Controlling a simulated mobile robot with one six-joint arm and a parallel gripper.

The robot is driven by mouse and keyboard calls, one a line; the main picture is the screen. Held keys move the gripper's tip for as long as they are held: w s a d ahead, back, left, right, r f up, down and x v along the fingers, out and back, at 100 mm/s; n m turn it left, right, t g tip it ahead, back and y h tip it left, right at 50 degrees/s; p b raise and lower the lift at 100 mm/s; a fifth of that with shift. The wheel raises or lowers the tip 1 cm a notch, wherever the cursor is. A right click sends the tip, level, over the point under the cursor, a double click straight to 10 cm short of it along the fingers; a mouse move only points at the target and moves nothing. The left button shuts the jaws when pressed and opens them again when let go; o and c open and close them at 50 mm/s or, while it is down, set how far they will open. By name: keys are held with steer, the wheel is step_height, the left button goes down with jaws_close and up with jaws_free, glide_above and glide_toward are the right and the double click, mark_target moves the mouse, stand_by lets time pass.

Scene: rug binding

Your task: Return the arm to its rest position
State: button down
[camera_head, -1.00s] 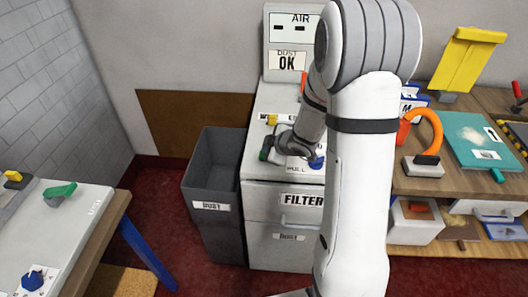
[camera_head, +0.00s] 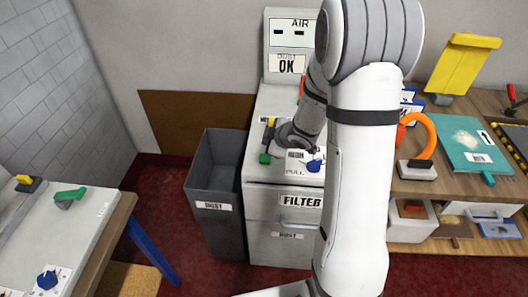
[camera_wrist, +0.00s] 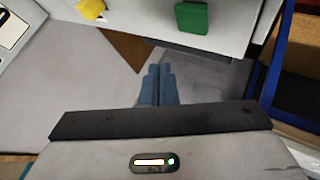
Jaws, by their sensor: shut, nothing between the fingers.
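My gripper shows in the wrist view (camera_wrist: 157,85) with its two blue-grey fingers together and nothing between them. In the head view my arm crosses the middle of the picture, and its wrist is folded over the top of the white filter cabinet (camera_head: 257,190). The fingertips are hard to make out there. The cabinet's yellow handle (camera_head: 270,132) and green handle (camera_head: 265,158) are just left of my wrist. In the wrist view the yellow handle (camera_wrist: 92,9) and green handle (camera_wrist: 192,18) lie beyond the fingers, apart from them.
A grey dust bin (camera_head: 215,180) stands left of the cabinet. A light-topped bench (camera_head: 70,235) is at the lower left. At the right a wooden shelf unit holds an orange-handled tool (camera_head: 425,130), a teal folder (camera_head: 465,145) and a yellow item (camera_head: 468,60). Red floor lies between.

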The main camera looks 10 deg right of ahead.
steer(key=shift+r+p, duration=0.5)
steer(key=shift+r, duration=0.4)
steer(key=s+d+r+m+h, duration=0.5)
steer(key=s+r+m, duration=0.25)
steer(key=r, duration=0.35)
steer(key=s+a+r+m+g, duration=0.2)
steer(key=s+m, duration=0.1)
steer(key=s, duration=0.7)
steer(key=s+a+r+m+g+y, duration=0.1)
steer(key=s+a+r+m+g, duration=0.2)
steer(key=s, duration=0.7)
steer(key=shift+s+a+r, duration=0.2)
steer(key=shift+a+r, duration=0.15)
